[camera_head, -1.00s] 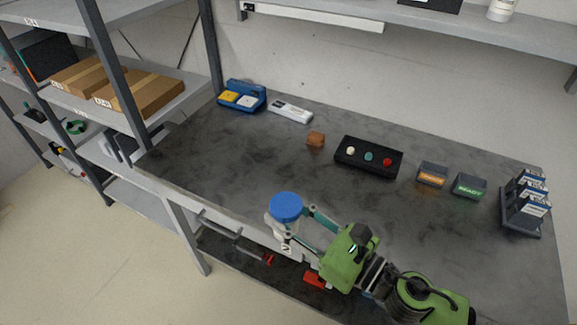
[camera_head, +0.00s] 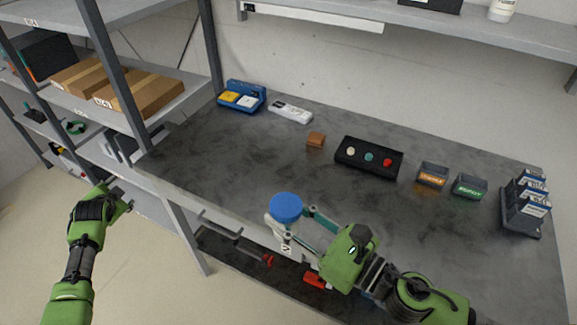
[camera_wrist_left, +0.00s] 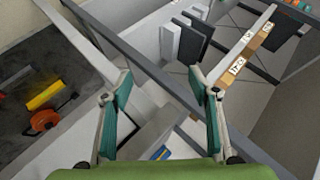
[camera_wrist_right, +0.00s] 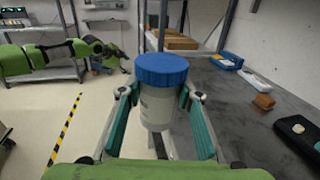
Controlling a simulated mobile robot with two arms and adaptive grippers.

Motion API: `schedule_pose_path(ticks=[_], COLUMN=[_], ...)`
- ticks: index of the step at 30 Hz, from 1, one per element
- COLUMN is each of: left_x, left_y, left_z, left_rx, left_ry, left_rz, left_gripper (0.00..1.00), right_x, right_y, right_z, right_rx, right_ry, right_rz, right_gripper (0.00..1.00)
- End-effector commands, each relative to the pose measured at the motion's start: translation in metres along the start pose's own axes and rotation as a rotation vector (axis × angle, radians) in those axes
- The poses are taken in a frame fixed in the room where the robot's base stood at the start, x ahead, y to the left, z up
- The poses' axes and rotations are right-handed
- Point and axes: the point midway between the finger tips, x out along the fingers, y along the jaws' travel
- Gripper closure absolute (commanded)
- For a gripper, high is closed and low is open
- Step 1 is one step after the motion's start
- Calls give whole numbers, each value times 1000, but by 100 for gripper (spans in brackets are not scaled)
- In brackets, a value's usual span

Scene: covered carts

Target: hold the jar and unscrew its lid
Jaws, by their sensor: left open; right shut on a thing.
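The jar has a pale body and a blue lid (camera_head: 286,207). In the right wrist view the jar body (camera_wrist_right: 158,106) is upright between the fingers of my right gripper (camera_wrist_right: 157,98), which is shut on it below the lid. In the head view my right gripper (camera_head: 299,229) holds the jar at the front edge of the dark table. The lid sits on top of the jar. My left gripper (camera_wrist_left: 163,82) is open and empty. In the head view it is at the far left, beside the shelf rack and well apart from the jar.
The dark table (camera_head: 230,165) carries a black button box (camera_head: 369,157), a brown block (camera_head: 316,140), a blue bin (camera_head: 241,96) and small labelled boxes at the right. A shelf rack (camera_head: 108,62) with cartons stands at the left, close to my left arm.

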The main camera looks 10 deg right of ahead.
Motion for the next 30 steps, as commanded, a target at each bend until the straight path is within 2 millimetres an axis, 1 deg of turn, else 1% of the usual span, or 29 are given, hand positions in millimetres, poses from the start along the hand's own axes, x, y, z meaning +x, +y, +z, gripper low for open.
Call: schedule_pose_path(ticks=[1, 3, 4, 5, 6, 8, 9, 10, 11, 12, 14, 15, 17, 18, 20, 21, 23, 24, 26, 27, 29, 30], left_x=[-6, -14, -18, -22, -28, -37, -43, -49, -54, -61, -73, -81, -94, -104, -120, -131, -148, -160, -180, -194, -215, -230], left_y=[-24, -48, -55, -62, -69, -74, -74, -74, -72, -69, -64, -59, -51, -46, -37, -31, -21, -14, -3, 5, 16, 24], left_z=[-18, -43, -56, -69, -87, -115, -134, -148, -162, -181, -208, -226, -251, -268, -292, -308, -330, -344, -365, -377, -395, -405], left_rx=[18, 48, 65, 80, 102, 141, 167, 187, 208, 237, 282, 315, 366, 402, 459, 498, 561, 606, 676, 725, 805, 860], left_ry=[20, 50, 64, 79, 101, 136, 160, 180, 199, 225, 266, 293, 333, 361, 404, 432, 475, 504, 549, 578, 623, 653], left_rz=[-22, -35, -36, -35, -31, -17, -3, 6, 20, 36, 63, 80, 107, 124, 149, 166, 190, 206, 229, 245, 266, 280], left_gripper=[45, 45, 45, 45, 45, 45, 45, 45, 45, 45, 45, 45, 45, 45, 45, 45, 45, 45, 45, 45, 45, 45], right_x=[0, 0, 0, 0, 0, 0, 0, 0, 0, 0, 0, 0, 0, 0, 0, 0, 0, 0, 0, 0, 0, 0], right_y=[0, 0, 0, 0, 0, 0, 0, 0, 0, 0, 0, 0, 0, 0, 0, 0, 0, 0, 0, 0, 0, 0], right_z=[0, 0, 0, 0, 0, 0, 0, 0, 0, 0, 0, 0, 0, 0, 0, 0, 0, 0, 0, 0, 0, 0], right_rx=[0, 0, 0, 0, 0, 0, 0, 0, 0, 0, 0, 0, 0, 0, 0, 0, 0, 0, 0, 0, 0, 0], right_ry=[-1, -1, -1, -1, -1, -1, -1, -1, -1, -1, -1, -1, -1, -1, 0, 0, 0, 0, -1, -1, -1, -1], right_rz=[0, 0, 0, 0, 0, 0, 0, 0, 0, 0, 0, 0, 0, 0, 0, 0, 0, 0, 0, 0, 0, 0], right_gripper=[100, 100, 100, 100, 100, 100, 100, 100, 100, 100, 100, 100, 100, 100, 100, 100, 100, 100, 100, 100, 100, 100])
